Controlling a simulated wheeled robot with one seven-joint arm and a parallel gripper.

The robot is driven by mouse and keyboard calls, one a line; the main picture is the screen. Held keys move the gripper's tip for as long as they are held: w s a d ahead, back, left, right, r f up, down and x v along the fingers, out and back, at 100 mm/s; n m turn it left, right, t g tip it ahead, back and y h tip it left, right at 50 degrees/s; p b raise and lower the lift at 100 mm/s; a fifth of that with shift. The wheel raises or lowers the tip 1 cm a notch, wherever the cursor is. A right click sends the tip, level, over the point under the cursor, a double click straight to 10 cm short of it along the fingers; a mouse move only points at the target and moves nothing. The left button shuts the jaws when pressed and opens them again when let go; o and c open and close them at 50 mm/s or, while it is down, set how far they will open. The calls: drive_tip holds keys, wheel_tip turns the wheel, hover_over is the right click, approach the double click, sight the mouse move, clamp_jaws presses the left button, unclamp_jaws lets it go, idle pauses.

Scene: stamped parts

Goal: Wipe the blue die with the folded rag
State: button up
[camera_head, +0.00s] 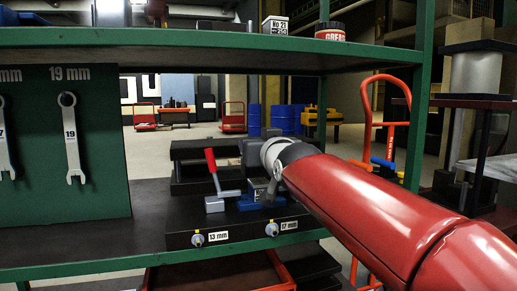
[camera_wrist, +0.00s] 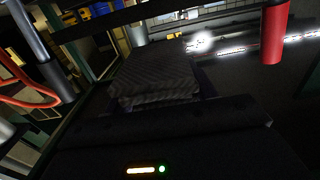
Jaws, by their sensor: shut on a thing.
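A dark grey, ribbed folded rag (camera_wrist: 155,75) fills the middle of the wrist view. My gripper (camera_wrist: 160,108) is shut on it; the dark gripper body crosses the lower part of that view and hides the near side of the rag. In the head view my red arm reaches in from the right, with its wrist over the fixture on the shelf. The blue die (camera_head: 278,201) shows there just below my wrist, partly covered by grey metal parts. I cannot tell whether the rag touches the die.
A clamp with a red handle (camera_head: 211,160) stands left of my wrist; its red grip (camera_wrist: 275,35) also shows at the wrist view's upper right. The green shelf board (camera_head: 190,40) passes above. Wrenches hang on a green panel (camera_head: 105,150) at left.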

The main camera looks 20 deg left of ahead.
drive_tip(key=shift+r+p, duration=1.05)
drive_tip(key=shift+r, duration=0.5)
